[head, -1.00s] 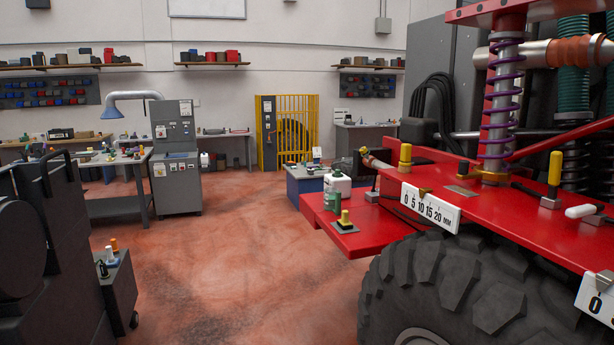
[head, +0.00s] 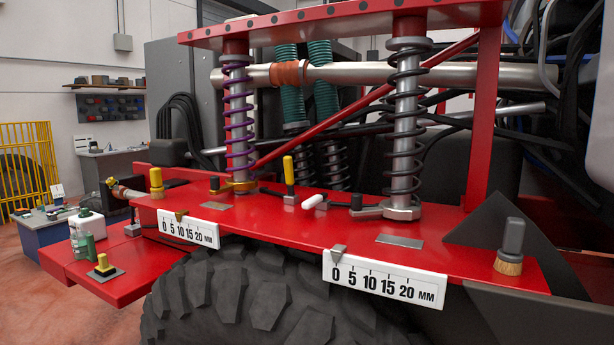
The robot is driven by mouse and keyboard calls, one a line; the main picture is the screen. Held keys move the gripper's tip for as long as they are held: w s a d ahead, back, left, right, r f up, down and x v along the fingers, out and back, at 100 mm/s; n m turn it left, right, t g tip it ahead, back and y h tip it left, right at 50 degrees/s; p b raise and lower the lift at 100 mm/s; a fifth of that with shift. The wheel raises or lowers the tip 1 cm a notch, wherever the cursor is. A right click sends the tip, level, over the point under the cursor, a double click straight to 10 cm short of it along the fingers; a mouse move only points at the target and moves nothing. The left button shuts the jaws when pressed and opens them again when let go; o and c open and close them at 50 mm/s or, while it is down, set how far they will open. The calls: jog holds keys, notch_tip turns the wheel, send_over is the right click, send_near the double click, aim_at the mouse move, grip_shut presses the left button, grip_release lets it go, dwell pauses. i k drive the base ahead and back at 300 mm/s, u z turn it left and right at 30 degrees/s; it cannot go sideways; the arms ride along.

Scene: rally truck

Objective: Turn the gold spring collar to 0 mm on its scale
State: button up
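The gold spring collar (head: 241,186) sits at the foot of the purple coil spring (head: 238,115), on the red truck deck at centre left. A white scale plate (head: 188,231) on the deck edge in front of it reads 0, 5, 10, 15, 20 mm. A small gold pointer (head: 181,215) stands above this plate, about over the 10 mark; its exact reading is too small to tell. My gripper is not in view.
A silver collar (head: 402,211) under a black spring (head: 406,120) has its own scale (head: 385,279), with a grey pointer (head: 338,250) near 0. A yellow-handled tool (head: 289,175), white capsule (head: 315,202) and brush (head: 510,247) stand or lie on the deck. A large tire (head: 250,295) is below.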

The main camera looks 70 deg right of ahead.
aim_at(230, 185)
jog(key=z, duration=4.75)
jog(key=i, duration=0.1)
jog(key=u, duration=3.2)
jog(key=k, duration=0.95)
jog(key=u, duration=0.15)
jog(key=i, duration=0.95)
jog(key=z, duration=0.05)
